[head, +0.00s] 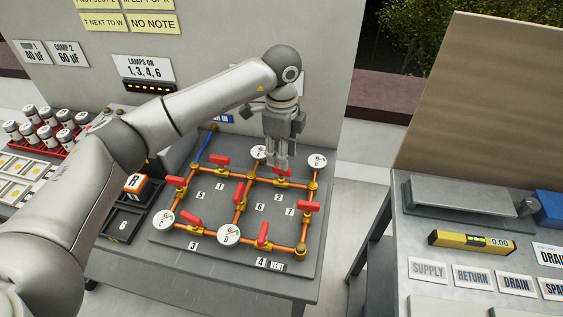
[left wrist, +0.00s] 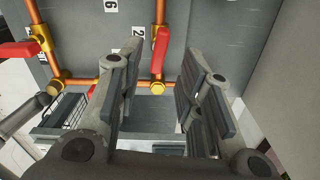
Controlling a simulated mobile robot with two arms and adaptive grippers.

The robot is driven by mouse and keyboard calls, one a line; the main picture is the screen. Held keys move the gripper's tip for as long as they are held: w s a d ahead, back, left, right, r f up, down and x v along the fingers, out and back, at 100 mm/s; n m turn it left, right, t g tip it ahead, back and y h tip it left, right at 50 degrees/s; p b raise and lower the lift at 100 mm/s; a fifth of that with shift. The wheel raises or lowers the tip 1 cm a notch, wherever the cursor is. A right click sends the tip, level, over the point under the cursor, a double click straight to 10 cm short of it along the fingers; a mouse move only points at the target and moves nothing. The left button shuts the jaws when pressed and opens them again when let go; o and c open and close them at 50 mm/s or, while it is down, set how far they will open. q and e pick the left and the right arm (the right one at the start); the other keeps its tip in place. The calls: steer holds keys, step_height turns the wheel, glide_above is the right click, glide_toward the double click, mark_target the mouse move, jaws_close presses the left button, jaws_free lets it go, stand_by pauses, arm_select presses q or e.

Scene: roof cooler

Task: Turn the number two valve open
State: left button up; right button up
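The number two valve (head: 282,184) sits on the back copper pipe run, behind the label 2 (head: 277,198). Its red handle (head: 281,172) shows just below my left gripper (head: 278,163), which points down at it from above and partly hides it. In the left wrist view, the two fingers (left wrist: 160,75) stand apart, with a red handle (left wrist: 161,48) and its brass fitting (left wrist: 157,88) showing in the gap between them. The label 2 (left wrist: 138,30) is beside that handle. I cannot tell whether a finger touches the handle. My right gripper is in neither view.
Several other red-handled valves, such as number seven (head: 308,206), and round gauges (head: 229,234) crowd the board (head: 175,250). A wall panel (head: 330,50) stands behind it. Another bench (head: 420,235) with a yellow level (head: 471,241) is at the right, across a gap.

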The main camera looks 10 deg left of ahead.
arm_select(q)
step_height(320, 180, up, 7)
steer(key=shift+r, duration=0.2)
steer(key=shift+s+f, duration=0.1)
stand_by(0.5)
